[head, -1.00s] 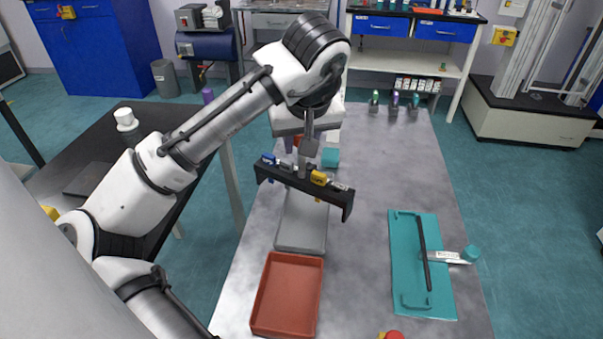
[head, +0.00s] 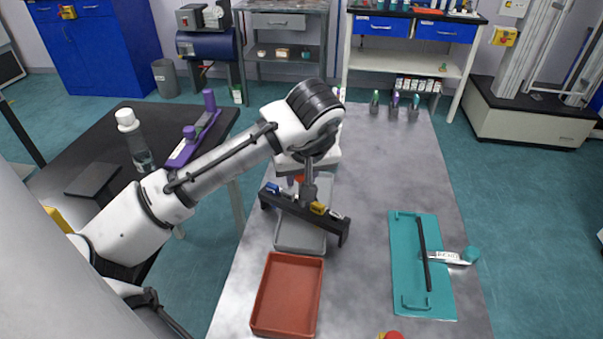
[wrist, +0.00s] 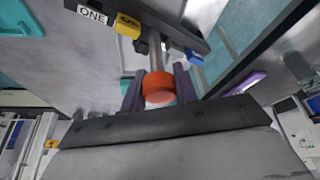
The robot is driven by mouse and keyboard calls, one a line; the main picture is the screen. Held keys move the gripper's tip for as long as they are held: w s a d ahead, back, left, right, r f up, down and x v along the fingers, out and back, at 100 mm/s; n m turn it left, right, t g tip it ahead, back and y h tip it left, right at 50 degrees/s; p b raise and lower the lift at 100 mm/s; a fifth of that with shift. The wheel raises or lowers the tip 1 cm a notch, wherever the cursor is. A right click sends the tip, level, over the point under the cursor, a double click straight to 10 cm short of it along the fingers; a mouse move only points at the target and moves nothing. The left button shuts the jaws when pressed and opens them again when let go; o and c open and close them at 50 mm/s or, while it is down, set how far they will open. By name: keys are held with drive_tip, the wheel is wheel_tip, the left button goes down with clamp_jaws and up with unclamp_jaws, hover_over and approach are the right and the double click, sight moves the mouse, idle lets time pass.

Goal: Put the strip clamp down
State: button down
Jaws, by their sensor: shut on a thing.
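The strip clamp appears to be the black bar (head: 300,212) with an upright metal stem and an orange-red knob (wrist: 158,88). Blue and yellow tags sit along the bar, and a label reading ONE shows in the wrist view. My gripper (wrist: 157,92) is shut on the knob, one finger on each side. In the head view the bar hangs under my gripper, over the grey tray (head: 300,240) on the bench. I cannot tell whether the bar touches the tray; it hides part of it.
A red-orange tray (head: 288,298) lies just in front of the grey tray. A teal board (head: 406,275) with a black rod lies at the right. Small coloured bottles (head: 394,103) stand at the bench's far end. The bench between is bare. A black table (head: 95,160) stands left.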

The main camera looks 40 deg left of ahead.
drive_tip(key=c, duration=1.1)
unclamp_jaws()
drive_tip(key=shift+r+p, duration=0.25)
drive_tip(key=shift+p, duration=0.05)
drive_tip(key=b+v, duration=0.1)
drive_tip(key=v, duration=1)
drive_tip(key=shift+s+d+r, duration=0.1)
drive_tip(key=shift+d+r, duration=0.15)
drive_tip(key=shift+r, duration=0.1)
